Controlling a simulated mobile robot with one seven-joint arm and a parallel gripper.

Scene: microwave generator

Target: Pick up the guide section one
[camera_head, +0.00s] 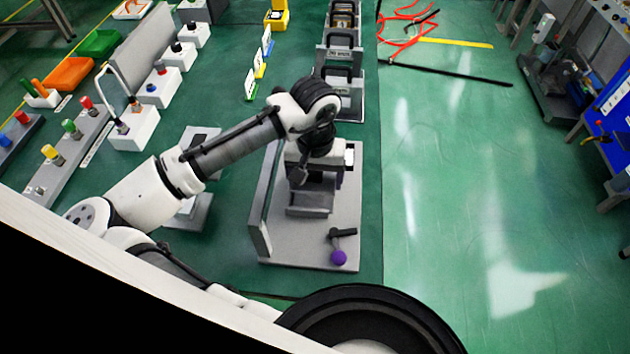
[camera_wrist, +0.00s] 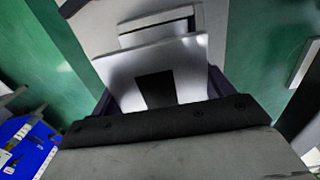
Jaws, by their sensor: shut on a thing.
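A light grey piece with a dark rectangular slot (camera_wrist: 190,65), which I take for guide section one, sits between my fingers in the wrist view. My gripper (camera_wrist: 160,92) is shut on it, with one dark finger along each side. In the head view my gripper (camera_head: 318,180) points down over a grey base plate (camera_head: 290,250). A grey block (camera_head: 308,203) shows just below the gripper there. The arm partly hides it, so I cannot tell whether the held piece touches the plate.
The plate has an upright grey wall (camera_head: 262,205) on its left and a dark lever with a purple knob (camera_head: 338,257) at its front. Grey racks (camera_head: 342,60) stand behind. Switch boxes (camera_head: 135,125) and bins (camera_head: 70,73) are at left.

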